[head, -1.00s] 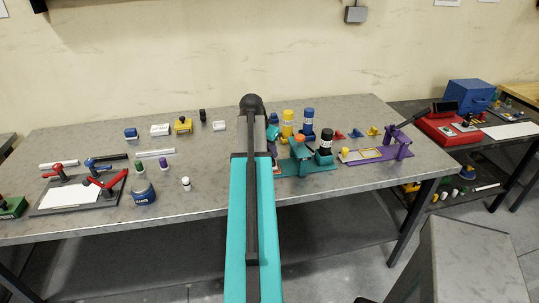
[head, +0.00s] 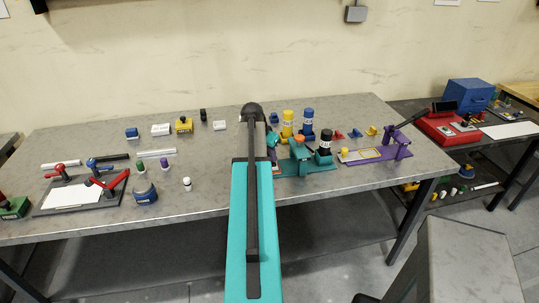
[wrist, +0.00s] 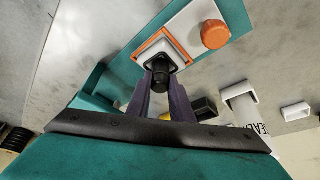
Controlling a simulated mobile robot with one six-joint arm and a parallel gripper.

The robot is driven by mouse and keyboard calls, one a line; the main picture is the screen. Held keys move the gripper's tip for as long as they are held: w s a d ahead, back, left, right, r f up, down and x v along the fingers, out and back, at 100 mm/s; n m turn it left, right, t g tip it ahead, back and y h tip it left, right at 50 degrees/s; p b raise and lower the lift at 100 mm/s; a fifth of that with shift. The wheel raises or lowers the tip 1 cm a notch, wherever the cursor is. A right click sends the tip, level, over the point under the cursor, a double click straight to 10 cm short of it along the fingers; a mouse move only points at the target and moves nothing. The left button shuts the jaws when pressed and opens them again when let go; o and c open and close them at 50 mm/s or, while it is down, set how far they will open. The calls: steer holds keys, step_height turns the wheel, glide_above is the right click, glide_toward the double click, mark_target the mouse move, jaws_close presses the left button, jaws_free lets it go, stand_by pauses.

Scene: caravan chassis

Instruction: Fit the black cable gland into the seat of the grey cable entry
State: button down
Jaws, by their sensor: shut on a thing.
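In the wrist view my gripper (wrist: 160,88) is shut on the black cable gland (wrist: 160,80), a small dark cylinder between its fingertips. The gland's far end is at a pale grey, square piece with an orange border (wrist: 150,44), which looks like the cable entry, on a teal plate (wrist: 112,82). Gland and entry overlap in this view; I cannot tell whether the gland is in the seat or just above it. In the head view my arm hides the gripper, gland and entry; part of a teal fixture (head: 318,166) shows to the right of the arm.
An orange knob (wrist: 215,34) stands close beside the entry. In the head view, yellow (head: 287,122), blue (head: 308,122) and black (head: 325,142) bottles stand near the teal fixture. A purple fixture (head: 395,147) lies further right. Bare table (head: 215,170) shows left of my arm.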

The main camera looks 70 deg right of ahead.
steer(key=shift+f, duration=0.25)
steer(key=shift+f, duration=0.4)
steer(key=c, duration=1.6)
jaws_free()
steer(key=shift+r, duration=0.4)
steer(key=shift+b+v, duration=1.35)
steer(key=shift+v, duration=4.65)
